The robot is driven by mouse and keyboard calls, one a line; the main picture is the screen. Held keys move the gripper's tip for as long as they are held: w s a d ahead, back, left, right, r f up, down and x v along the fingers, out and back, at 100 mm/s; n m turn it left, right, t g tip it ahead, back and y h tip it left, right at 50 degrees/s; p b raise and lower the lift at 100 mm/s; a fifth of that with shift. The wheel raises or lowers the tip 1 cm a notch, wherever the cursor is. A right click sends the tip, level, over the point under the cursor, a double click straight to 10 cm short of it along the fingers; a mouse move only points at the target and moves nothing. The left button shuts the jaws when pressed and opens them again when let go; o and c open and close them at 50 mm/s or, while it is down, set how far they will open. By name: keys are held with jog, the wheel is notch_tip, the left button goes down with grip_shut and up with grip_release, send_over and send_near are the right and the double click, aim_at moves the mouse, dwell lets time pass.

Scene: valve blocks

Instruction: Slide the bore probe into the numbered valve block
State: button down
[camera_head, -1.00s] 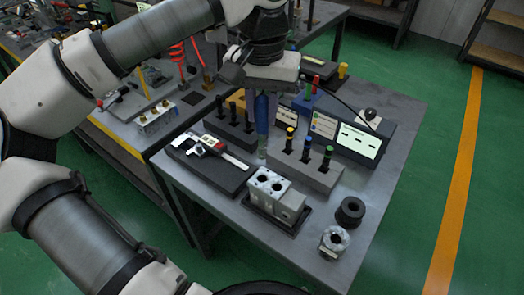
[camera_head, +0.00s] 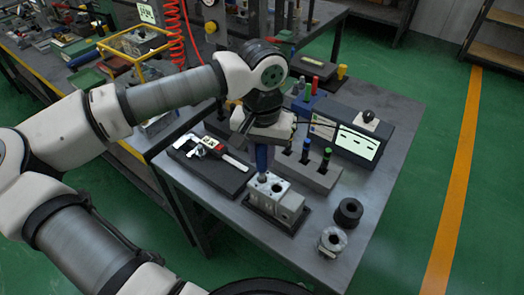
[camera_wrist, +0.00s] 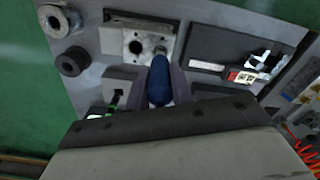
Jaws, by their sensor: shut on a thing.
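The light grey valve block (camera_head: 290,205) sits in a dark base plate near the table's front; it also shows in the wrist view (camera_wrist: 120,40). Bores open on its top. My gripper (camera_head: 262,140) is shut on the blue handle of the bore probe (camera_head: 262,158), above the block. The probe is roughly upright in the head view. Its metal tip is at the block's left bore; I cannot tell whether it has entered. The wrist view shows the blue handle (camera_wrist: 158,82) between my fingers and the tip at a bore. No block number is readable.
A dark tray with a caliper (camera_head: 205,148) lies left of the block. A grey rack (camera_head: 318,175) with colour-topped plugs stands behind it. Dark (camera_head: 348,212) and metallic (camera_head: 333,240) rings lie to the right. A display box (camera_head: 355,140) stands at the back.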

jog(key=shift+f+b, duration=0.4)
jog(key=shift+b, duration=0.05)
jog(key=shift+f+b, duration=0.25)
jog(key=shift+b, duration=0.1)
jog(key=c, duration=1.2)
grip_release()
jog(key=shift+r, duration=0.15)
jog(key=shift+r+p, duration=0.6)
jog(key=shift+p, duration=0.3)
notch_tip(320, 180, up, 12)
jog(key=shift+f+b, duration=0.1)
jog(key=shift+b, duration=1.15)
